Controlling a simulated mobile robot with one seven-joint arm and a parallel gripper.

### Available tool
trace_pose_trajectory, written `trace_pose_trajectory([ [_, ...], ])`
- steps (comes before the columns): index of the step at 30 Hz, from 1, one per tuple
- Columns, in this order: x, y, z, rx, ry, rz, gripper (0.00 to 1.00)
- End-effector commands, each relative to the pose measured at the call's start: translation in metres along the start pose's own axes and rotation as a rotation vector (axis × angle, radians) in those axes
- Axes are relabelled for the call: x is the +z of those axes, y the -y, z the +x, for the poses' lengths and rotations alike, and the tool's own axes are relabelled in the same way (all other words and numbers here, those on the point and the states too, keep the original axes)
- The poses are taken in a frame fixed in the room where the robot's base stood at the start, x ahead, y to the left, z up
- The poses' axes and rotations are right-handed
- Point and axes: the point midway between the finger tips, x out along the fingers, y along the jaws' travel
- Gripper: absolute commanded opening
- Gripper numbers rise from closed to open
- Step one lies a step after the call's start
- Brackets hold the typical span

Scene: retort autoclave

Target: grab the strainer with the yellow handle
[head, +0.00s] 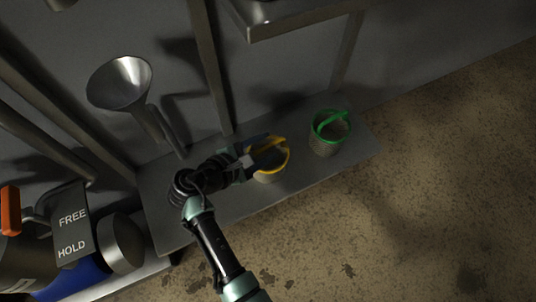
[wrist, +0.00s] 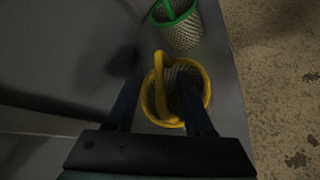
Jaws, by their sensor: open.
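The strainer with the yellow handle (head: 283,160) stands on a low grey shelf, a mesh basket with a yellow rim and an arched yellow handle. It also shows in the wrist view (wrist: 159,84), just ahead of my gripper. My gripper (wrist: 162,100) is open, with one finger on each side of the yellow handle; the right finger overlaps the basket's opening. I cannot tell whether the fingers touch it. In the head view my gripper (head: 257,152) covers the strainer's left part.
A strainer with a green handle (head: 326,139) stands to the right on the same shelf (head: 215,211). A metal funnel (head: 121,83) is at the upper left. Posts rise along the shelf's back. A FREE/HOLD panel (head: 72,226) is at the lower left. Open floor (head: 420,190) lies to the right.

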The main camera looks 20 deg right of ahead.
Motion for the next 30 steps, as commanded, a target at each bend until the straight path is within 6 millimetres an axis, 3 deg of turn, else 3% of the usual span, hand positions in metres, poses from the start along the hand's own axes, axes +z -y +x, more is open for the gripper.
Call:
trace_pose_trajectory([
  [1, 0.0002, -0.0004, -0.0005, 0.0, 0.0, 0.0, 0.51],
  [9, 0.0001, -0.0004, -0.0007, 0.0, 0.0, 0.001, 0.02],
  [10, 0.0001, -0.0003, -0.0007, 0.0, 0.0, 0.001, 0.0],
  [30, -0.0003, 0.0004, -0.0007, -0.001, -0.001, 0.001, 0.0],
])
